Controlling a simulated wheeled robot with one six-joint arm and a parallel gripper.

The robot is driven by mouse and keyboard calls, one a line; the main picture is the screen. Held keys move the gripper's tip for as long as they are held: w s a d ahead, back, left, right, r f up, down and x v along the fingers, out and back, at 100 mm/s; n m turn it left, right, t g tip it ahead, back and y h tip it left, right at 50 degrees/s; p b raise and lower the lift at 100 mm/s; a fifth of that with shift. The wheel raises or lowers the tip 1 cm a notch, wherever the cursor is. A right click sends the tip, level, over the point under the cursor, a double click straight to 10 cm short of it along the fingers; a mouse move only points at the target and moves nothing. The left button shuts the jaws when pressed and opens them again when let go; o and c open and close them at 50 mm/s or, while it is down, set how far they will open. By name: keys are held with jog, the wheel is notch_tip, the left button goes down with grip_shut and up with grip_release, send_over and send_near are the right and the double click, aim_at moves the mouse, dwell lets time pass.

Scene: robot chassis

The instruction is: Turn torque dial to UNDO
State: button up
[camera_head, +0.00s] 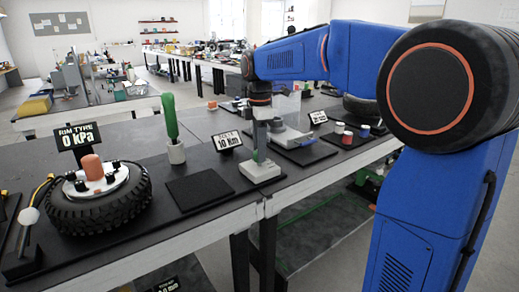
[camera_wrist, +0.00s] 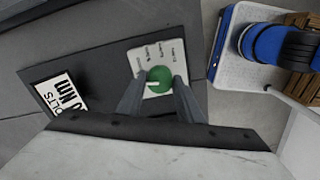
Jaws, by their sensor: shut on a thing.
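The torque dial is a round green knob (camera_wrist: 160,76) with a short white mark, which points to the left in the wrist view. It sits on a white panel (camera_wrist: 141,52) with small printed labels along its edge, too small to read. My gripper (camera_wrist: 158,88) has one finger on each side of the knob and is shut on it. In the head view my gripper (camera_head: 262,143) points down over the white dial box (camera_head: 262,173), largely hiding the knob. A small sign reading 10 Nm (camera_head: 228,140) stands left of the box; it also shows in the wrist view (camera_wrist: 62,103).
A tyre (camera_head: 98,208) with a 0 kPa sign (camera_head: 77,136) lies on the bench at left. A green-handled tool (camera_head: 170,120) stands upright in a white holder near a black mat (camera_head: 200,191).

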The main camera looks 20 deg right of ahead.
jog(key=m, duration=0.4)
jog(key=shift+m, duration=0.3)
dwell(0.3)
jog(key=o, duration=1)
jog(key=shift+o, duration=0.2)
jog(key=shift+r, duration=0.1)
notch_tip(320, 180, up, 17)
jog(key=shift+r, duration=0.1)
